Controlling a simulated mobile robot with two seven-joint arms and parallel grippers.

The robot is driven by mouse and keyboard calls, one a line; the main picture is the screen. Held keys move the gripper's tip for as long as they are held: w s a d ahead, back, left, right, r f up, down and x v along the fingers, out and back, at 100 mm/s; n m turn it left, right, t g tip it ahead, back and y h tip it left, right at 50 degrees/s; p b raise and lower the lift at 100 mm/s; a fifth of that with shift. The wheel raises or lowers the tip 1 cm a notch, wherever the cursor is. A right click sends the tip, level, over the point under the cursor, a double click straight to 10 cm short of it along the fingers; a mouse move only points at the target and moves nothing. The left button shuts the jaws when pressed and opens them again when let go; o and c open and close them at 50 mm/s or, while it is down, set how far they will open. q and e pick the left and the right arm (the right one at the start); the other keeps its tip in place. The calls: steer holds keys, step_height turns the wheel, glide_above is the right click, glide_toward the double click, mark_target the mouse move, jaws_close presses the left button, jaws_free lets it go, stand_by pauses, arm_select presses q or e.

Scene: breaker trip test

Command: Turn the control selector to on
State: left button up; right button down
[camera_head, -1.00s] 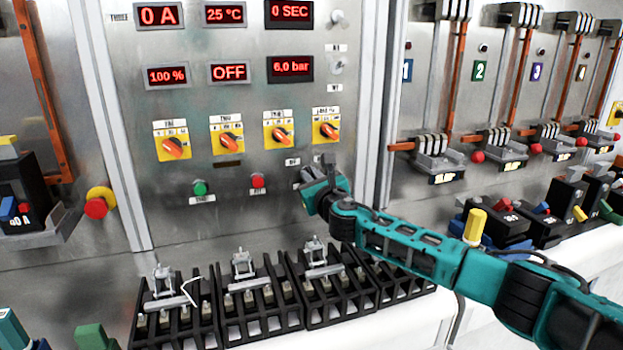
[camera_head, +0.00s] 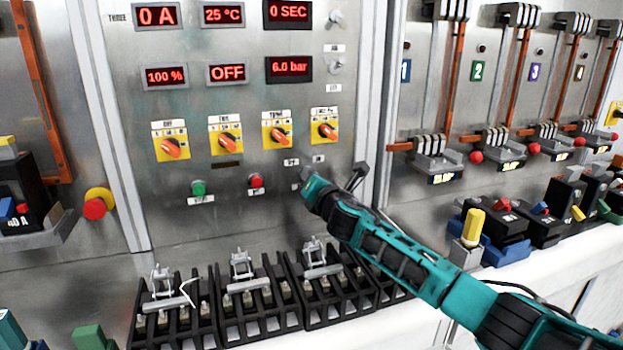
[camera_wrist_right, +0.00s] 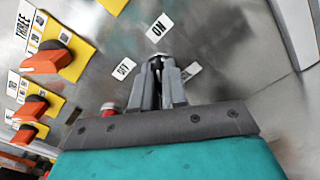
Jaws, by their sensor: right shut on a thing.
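My right gripper (camera_head: 309,184) is at the lower right of the steel control panel (camera_head: 225,105), close to its face. In the right wrist view the fingers (camera_wrist_right: 160,78) are shut on a small dark part, which I take to be the control selector; it is mostly hidden between them. An ON label (camera_wrist_right: 158,27) sits beyond the fingertips and an OFF label (camera_wrist_right: 123,68) to their left. The selector's exact angle cannot be read. My left gripper is not in view.
Several orange rotary switches (camera_head: 229,142) on yellow plates are above the gripper. A green button (camera_head: 198,188) and a red button (camera_head: 256,181) are to its left. Black terminal blocks (camera_head: 235,300) stand below. Breakers (camera_head: 500,225) line the bench at right.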

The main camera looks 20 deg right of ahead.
steer(key=shift+f+m, duration=0.1)
steer(key=shift+m, duration=0.7)
steer(key=c, duration=1.2)
jaws_free()
steer(key=shift+o, duration=0.2)
steer(key=shift+s, duration=0.1)
steer(key=s, duration=1.2)
steer(key=shift+s+d, duration=0.25)
steer(key=shift+s, duration=0.1)
